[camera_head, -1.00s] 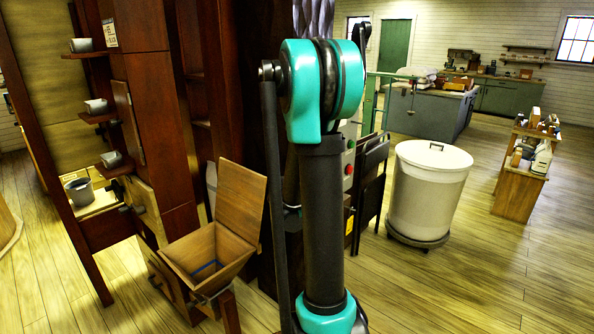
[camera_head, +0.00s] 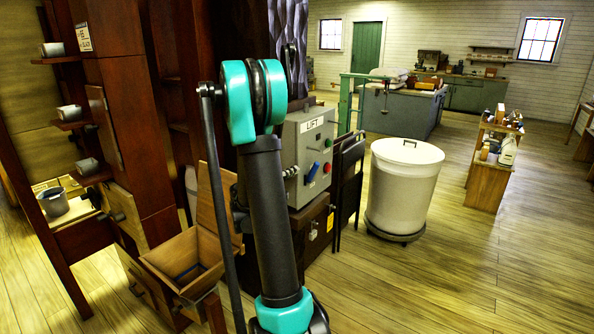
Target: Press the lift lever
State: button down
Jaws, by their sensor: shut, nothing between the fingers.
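A grey control box (camera_head: 304,150) with a label reading LIFT stands just right of my arm, on a brown wooden cabinet (camera_head: 312,226). Its front has a green button (camera_head: 328,143), a red button (camera_head: 327,167) and a blue knob-like part (camera_head: 312,172). A small grey fitting (camera_head: 291,172) sticks out at its left side. I cannot tell which of these parts is the lift lever. My teal and black arm rises in front of the box's left edge and hides part of the cabinet. I cannot make out my gripper or its fingers.
A lidded white bin (camera_head: 403,190) on a wheeled base stands right of the cabinet, with dark folded panels (camera_head: 347,182) between. An open wooden hopper (camera_head: 187,262) is at lower left. A small wooden shelf stand (camera_head: 490,180) is farther right. Floor at lower right is clear.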

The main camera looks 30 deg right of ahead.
aim_at(307, 164)
jog(key=x, duration=0.8)
jog(key=shift+w+d, duration=0.15)
jog(key=shift+d, duration=0.2)
jog(key=shift+d, duration=0.1)
